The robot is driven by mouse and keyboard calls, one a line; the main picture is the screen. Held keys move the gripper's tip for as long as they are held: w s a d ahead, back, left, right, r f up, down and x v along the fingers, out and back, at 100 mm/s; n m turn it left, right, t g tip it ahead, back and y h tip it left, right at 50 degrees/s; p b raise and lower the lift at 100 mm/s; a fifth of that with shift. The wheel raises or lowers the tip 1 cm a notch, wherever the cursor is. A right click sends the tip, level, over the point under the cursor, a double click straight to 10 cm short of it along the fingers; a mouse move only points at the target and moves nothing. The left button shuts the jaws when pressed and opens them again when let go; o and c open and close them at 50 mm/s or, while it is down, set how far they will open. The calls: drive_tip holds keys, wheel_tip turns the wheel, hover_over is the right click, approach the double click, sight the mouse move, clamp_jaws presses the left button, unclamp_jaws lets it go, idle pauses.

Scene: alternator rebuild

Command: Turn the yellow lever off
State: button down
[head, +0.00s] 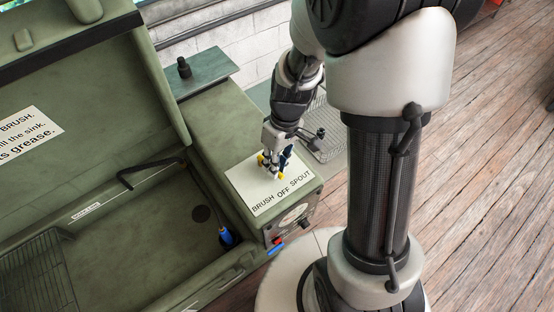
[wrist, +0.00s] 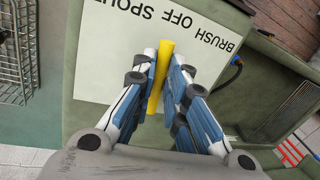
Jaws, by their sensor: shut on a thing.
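The yellow lever (wrist: 164,75) lies over a white label plate (wrist: 100,60) in the wrist view. The plate reads BRUSH, OFF and SPOUT, upside down there, and the lever's visible end points roughly toward OFF. My gripper (wrist: 163,62) is shut on the lever, with blue finger pads on both its sides. In the head view my gripper (head: 272,170) reaches down onto the label plate (head: 262,203) on top of the green washer's side box. Only small yellow bits show around the fingers there. The lever's pivot is hidden.
The open green sink (head: 165,215) with a black spout tube (head: 150,168) and a blue-tipped brush (head: 226,237) lies left of the box. A wire basket (head: 325,145) stands behind right. A gauge (head: 291,216) and small red and blue parts are on the box front.

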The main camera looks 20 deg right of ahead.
drive_tip(key=shift+s+a+m, duration=0.15)
drive_tip(key=shift+a+m, duration=0.1)
drive_tip(key=shift+m, duration=0.55)
drive_tip(key=c, duration=1.6)
unclamp_jaws()
wheel_tip(320, 180, up, 12)
drive_tip(key=d, duration=0.2)
drive_tip(key=shift+w, duration=0.35)
